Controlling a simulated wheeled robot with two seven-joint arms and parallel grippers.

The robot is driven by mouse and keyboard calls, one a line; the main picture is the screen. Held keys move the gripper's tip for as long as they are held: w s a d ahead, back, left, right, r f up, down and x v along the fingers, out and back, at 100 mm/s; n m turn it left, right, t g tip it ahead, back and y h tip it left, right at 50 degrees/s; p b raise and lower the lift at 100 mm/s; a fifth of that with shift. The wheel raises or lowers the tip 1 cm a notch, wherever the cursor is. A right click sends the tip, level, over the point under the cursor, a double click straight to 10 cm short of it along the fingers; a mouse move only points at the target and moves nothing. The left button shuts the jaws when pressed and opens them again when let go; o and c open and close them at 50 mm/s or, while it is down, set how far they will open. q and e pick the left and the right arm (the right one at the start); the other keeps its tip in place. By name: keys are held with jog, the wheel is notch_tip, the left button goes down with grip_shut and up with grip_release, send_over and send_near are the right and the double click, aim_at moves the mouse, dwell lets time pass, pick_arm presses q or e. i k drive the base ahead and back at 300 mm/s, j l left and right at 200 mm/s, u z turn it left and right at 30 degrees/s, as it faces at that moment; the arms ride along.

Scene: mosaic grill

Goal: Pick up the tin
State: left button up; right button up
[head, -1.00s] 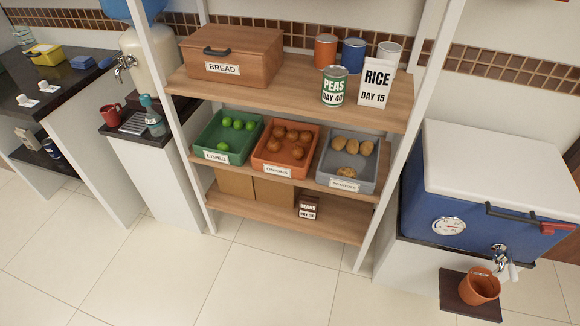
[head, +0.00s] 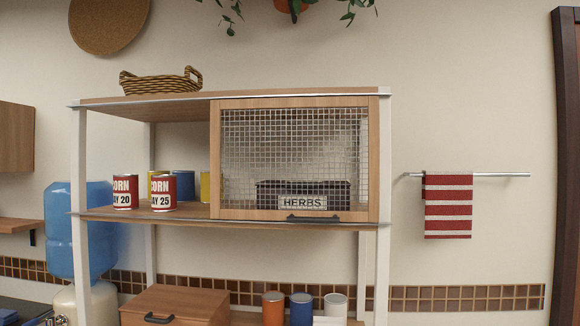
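Two red-and-white corn tins stand on the left of the upper shelf, one marked day 20 (head: 125,191) and one marked day 25 (head: 163,192). Behind them are blue (head: 184,186) and yellow (head: 205,187) tins, partly hidden. On the lower shelf stand an orange tin (head: 273,308), a blue tin (head: 301,309) and a white tin (head: 335,305), their lower parts cut off by the frame. The peas tin is not in view now. Neither of my grippers is in view.
A mesh-front door (head: 294,213) with a bar handle covers the right of the upper shelf, with a herbs box (head: 270,193) behind it. A wicker basket (head: 160,83) sits on top. A wooden box (head: 176,303) and a blue water bottle (head: 100,230) are lower left.

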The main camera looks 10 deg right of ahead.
aim_at(126, 187)
jog(key=i+j+z, duration=0.15)
jog(key=j, duration=0.5)
jog(key=i+j+z, duration=0.15)
jog(key=j, duration=0.5)
jog(key=i+j+z, duration=0.15)
jog(key=j, duration=0.5)
jog(key=j+z, duration=0.15)
jog(key=j, duration=0.55)
